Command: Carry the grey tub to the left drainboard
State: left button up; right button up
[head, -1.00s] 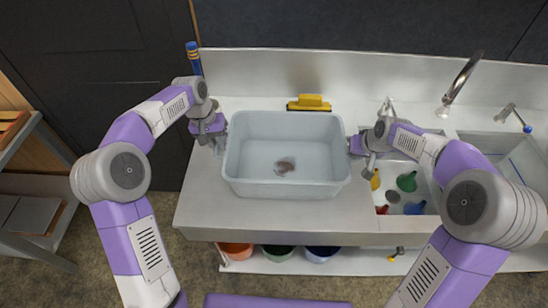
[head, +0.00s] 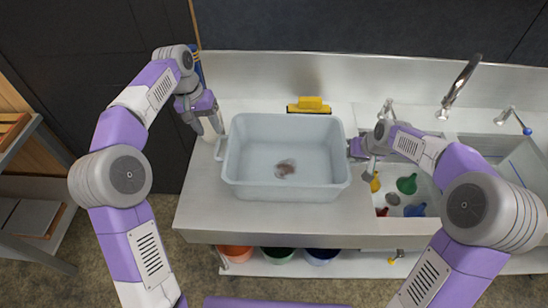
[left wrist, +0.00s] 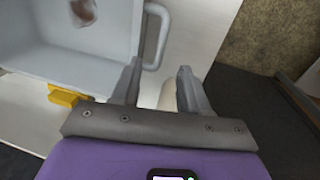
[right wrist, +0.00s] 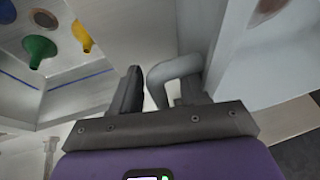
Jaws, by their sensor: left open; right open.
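The grey tub (head: 285,190) sits on the steel left drainboard (head: 270,222), with a small brownish patch or item (head: 285,168) on its floor. My left gripper (head: 208,125) is open and empty, up and to the left of the tub's left handle (head: 221,141). In the left wrist view that handle (left wrist: 155,40) lies ahead of the fingertips, apart from them. My right gripper (right wrist: 160,82) is open at the tub's right handle (right wrist: 172,70), which shows between its fingers. In the head view the right fingertips are partly hidden by my wrist.
A yellow brush-like item (head: 309,105) lies behind the tub. To the right, a sink basin holds colored funnels (head: 407,184), with a tap (head: 462,85) behind. Colored bins (head: 279,254) stand on the shelf below. A shelf unit (head: 35,145) stands at far left.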

jog(key=shift+r, duration=0.1)
pick_arm(q)
jog(key=r, duration=0.3)
jog(key=shift+a, duration=0.3)
pick_arm(e)
jog(key=v, duration=1.1)
jog(key=shift+s+r, duration=0.2)
jog(key=shift+r, duration=0.15)
